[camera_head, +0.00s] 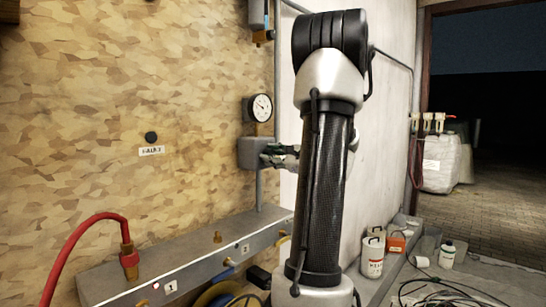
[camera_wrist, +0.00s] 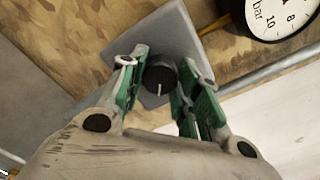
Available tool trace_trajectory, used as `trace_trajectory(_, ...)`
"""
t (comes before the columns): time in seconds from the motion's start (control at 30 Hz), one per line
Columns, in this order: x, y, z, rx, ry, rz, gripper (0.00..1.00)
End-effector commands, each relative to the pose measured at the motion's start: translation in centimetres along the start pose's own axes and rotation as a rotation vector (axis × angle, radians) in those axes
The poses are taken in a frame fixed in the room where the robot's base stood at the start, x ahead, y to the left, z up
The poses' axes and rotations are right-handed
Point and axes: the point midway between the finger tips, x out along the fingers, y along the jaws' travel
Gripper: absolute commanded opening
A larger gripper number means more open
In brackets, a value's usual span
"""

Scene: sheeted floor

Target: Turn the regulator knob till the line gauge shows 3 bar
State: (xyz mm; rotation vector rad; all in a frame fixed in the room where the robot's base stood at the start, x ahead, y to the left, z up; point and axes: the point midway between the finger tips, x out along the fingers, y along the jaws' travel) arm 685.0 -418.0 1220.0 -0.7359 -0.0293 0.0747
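The round line gauge (camera_head: 261,107) has a white face and black rim and sits above the grey regulator box (camera_head: 251,152) on the wall. Its needle is too small to read. In the wrist view only part of the gauge (camera_wrist: 279,12) shows, with "bar", 8 and 10; no needle is visible there. The dark regulator knob (camera_wrist: 160,78) carries a white line pointing down in the picture. My gripper (camera_wrist: 165,62) has its green-padded fingers apart, one on each side of the knob; I cannot tell whether they touch it. In the head view my gripper (camera_head: 268,155) is at the box and hides the knob.
A grey manifold ledge (camera_head: 200,255) with a red hose (camera_head: 88,224) runs below on the left. A vertical pipe (camera_head: 277,100) passes beside the gauge. A black wall knob (camera_head: 151,137) is farther left. Cans and cables lie on the floor at right.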

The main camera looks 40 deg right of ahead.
Motion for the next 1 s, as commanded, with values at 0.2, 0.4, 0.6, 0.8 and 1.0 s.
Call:
trace_trajectory(0.2, -0.02, 0.02, -0.01, 0.014, 0.000, 0.000, 0.09)
trace_trajectory(0.4, -0.03, 0.03, -0.02, 0.145, 0.001, 0.001, 0.09)
trace_trajectory(0.6, -0.03, 0.05, -0.03, 0.159, 0.001, 0.001, 0.08)
trace_trajectory(0.8, -0.03, 0.05, -0.04, 0.158, 0.001, 0.001, 0.54)
trace_trajectory(1.0, -0.03, 0.03, -0.02, 0.158, 0.001, 0.001, 0.54)
